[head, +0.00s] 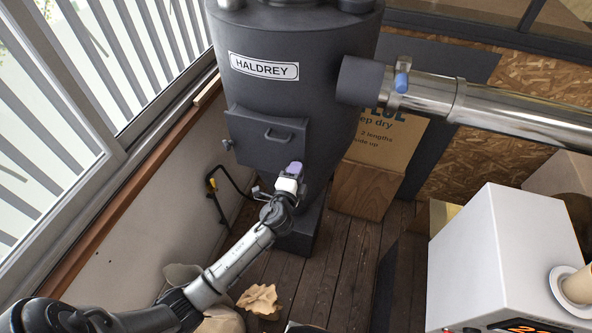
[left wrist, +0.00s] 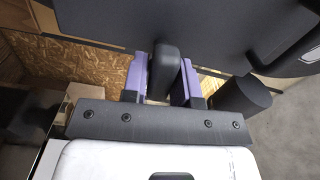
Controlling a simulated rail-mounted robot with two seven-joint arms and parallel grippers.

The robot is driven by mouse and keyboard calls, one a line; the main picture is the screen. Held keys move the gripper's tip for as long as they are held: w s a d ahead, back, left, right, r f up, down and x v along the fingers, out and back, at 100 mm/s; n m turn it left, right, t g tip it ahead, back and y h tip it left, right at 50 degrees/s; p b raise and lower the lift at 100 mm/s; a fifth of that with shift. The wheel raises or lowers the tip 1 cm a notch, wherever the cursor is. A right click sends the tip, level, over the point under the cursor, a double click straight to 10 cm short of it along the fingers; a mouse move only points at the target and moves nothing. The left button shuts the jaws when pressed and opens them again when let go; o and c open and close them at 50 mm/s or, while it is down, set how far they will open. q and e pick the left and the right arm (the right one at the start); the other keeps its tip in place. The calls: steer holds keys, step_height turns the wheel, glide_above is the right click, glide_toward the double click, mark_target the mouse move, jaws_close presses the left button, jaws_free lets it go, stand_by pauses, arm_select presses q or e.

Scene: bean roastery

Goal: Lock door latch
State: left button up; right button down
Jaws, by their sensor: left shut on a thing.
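The dark door (head: 262,120) with a bar handle (head: 280,136) sits flat against the front of the dark drum (head: 300,70) labelled HALDREY. It looks closed. My left gripper (head: 295,168) is at the door's lower right corner, its purple fingers pointing at the drum. In the left wrist view, the purple fingers (left wrist: 163,75) are on both sides of a dark upright bar, the door latch (left wrist: 163,62), and are shut on it. In the head view, my gripper hides the latch. Whether the latch is locked cannot be told. My right gripper is out of view.
A shiny pipe (head: 500,108) with a blue-handled valve (head: 402,82) runs right from the drum. A cardboard box (head: 385,145) stands behind. A white machine (head: 500,250) is at the right. A sack (head: 195,285) lies near my left arm. Windows line the left.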

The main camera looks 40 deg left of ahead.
arm_select(q)
steer(key=shift+m, duration=0.6)
steer(key=o, duration=0.8)
steer(key=shift+o, duration=0.2)
steer(key=b+v, duration=0.2)
steer(key=v, duration=1.2)
steer(key=shift+w+f, duration=0.1)
